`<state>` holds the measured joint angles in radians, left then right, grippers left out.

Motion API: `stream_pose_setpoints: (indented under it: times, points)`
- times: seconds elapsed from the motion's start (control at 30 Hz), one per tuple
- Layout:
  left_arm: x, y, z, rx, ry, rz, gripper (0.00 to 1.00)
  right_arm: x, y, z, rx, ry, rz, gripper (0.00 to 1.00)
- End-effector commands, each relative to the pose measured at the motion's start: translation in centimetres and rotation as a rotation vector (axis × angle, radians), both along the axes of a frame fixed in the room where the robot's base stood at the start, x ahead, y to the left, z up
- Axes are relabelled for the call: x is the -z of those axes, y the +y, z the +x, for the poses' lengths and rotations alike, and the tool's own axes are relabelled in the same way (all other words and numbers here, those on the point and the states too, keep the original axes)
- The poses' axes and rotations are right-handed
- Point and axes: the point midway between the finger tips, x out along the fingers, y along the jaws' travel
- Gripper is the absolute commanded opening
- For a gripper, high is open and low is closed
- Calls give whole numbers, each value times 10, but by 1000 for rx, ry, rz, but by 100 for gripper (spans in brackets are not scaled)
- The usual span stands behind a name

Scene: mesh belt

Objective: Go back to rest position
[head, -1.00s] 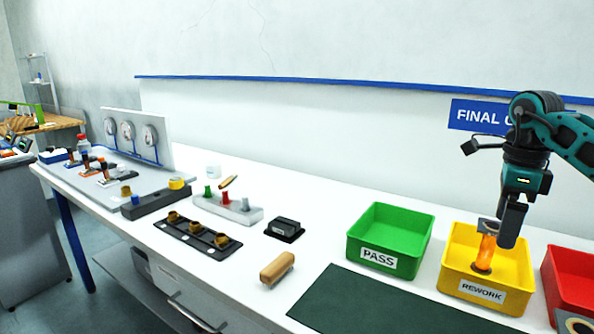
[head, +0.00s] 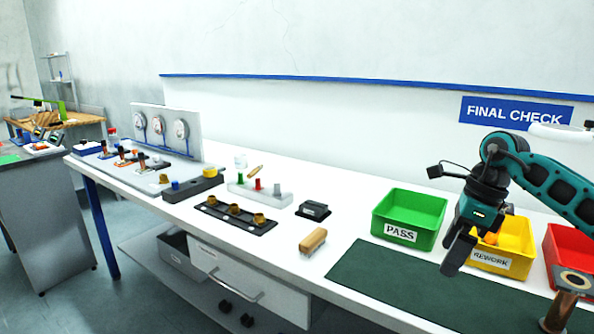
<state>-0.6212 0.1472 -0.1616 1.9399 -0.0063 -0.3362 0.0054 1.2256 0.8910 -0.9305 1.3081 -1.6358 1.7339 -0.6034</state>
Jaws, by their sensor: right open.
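My right gripper (head: 461,248) is open and empty. It hangs over the green mat, in front of the green PASS bin (head: 408,212) and the yellow REWORK bin (head: 520,262), and covers part of the yellow bin's left side. An orange piece (head: 491,238) shows inside the yellow bin, partly hidden by the gripper and arm. My left gripper is not in view.
The red bin (head: 562,252) stands at the right edge. A flanged brown part (head: 567,298) stands in front of it. A wooden block (head: 313,241), a black box (head: 313,210) and a dark fixture (head: 236,216) lie to the left.

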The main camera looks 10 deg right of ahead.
Motion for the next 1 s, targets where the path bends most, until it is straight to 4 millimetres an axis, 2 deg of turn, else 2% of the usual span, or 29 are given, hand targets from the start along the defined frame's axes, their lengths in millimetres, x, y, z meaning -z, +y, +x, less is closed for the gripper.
stream_pose_setpoints:
  times: [0.03, 0.1, 0.17, 0.2, 0.3, 0.4, 0.5, 0.63, 0.77, 0.87, 1.0]
  points:
    - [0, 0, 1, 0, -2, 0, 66, 18, 29, -1, -17, 5, 85, 100]
    - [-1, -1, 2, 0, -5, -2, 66, 37, 71, -3, -23, 8, 223, 100]
    - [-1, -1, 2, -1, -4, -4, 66, 51, 110, -8, -15, 21, 363, 100]
    - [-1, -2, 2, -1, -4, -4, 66, 58, 136, -13, 2, 35, 463, 100]
    - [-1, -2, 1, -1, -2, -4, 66, 68, 193, -27, 79, 90, 718, 100]
    - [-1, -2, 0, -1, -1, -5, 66, 68, 237, -41, 204, 171, 971, 100]
    - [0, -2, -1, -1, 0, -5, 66, 65, 265, -50, 377, 274, 1208, 100]
    - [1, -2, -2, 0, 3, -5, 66, 65, 277, -54, 665, 435, 1483, 100]
    - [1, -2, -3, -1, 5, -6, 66, 81, 266, -55, 1022, 617, 1704, 100]
    - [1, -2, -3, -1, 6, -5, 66, 107, 247, -60, 1336, 765, 1827, 100]
    - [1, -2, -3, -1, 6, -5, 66, 163, 213, -82, 1828, 972, 1919, 100]
